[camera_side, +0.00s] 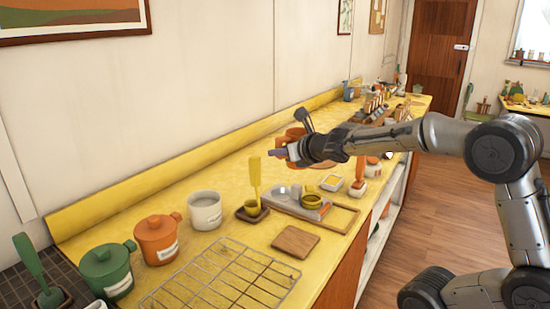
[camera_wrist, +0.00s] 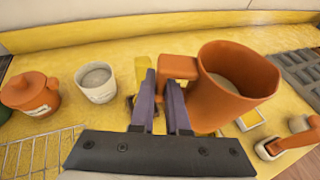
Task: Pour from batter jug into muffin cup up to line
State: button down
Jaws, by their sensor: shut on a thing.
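The batter jug is orange-brown (camera_wrist: 235,98); pale batter shows inside it in the wrist view. In the side view the jug (camera_side: 291,133) is partly behind my gripper (camera_side: 287,152), held above the counter. My gripper (camera_wrist: 163,80) is shut on the jug's handle (camera_wrist: 177,67). The jug looks about upright, with no stream seen. A small yellow cup (camera_side: 312,199), apparently the muffin cup, sits on a grey base on a tray below and right of my gripper in the side view. Its line cannot be made out. In the wrist view the jug and fingers mostly hide that spot.
A white pot (camera_side: 205,212), orange jar (camera_side: 157,240), green jar (camera_side: 106,272) and wire rack (camera_side: 225,282) lie to the left. A wooden board (camera_side: 295,241) is in front. A grey muffin tin (camera_wrist: 297,69) is at right.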

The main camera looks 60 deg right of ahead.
notch_tip(320, 180, down, 10)
jog(key=d, duration=0.1)
jog(key=shift+d+r+h, duration=0.15)
jog(key=shift+d+h, duration=0.15)
jog(key=shift+d, duration=0.1)
dwell(0.7)
dwell(0.4)
jog(key=shift+a+f+m+y, duration=0.2)
jog(key=shift+m+y, duration=0.2)
jog(key=shift+m, duration=0.2)
jog(key=shift+w+a+r+m+t+y, duration=0.15)
jog(key=shift+m+t+y, duration=0.2)
jog(key=shift+m, duration=0.25)
dwell(0.3)
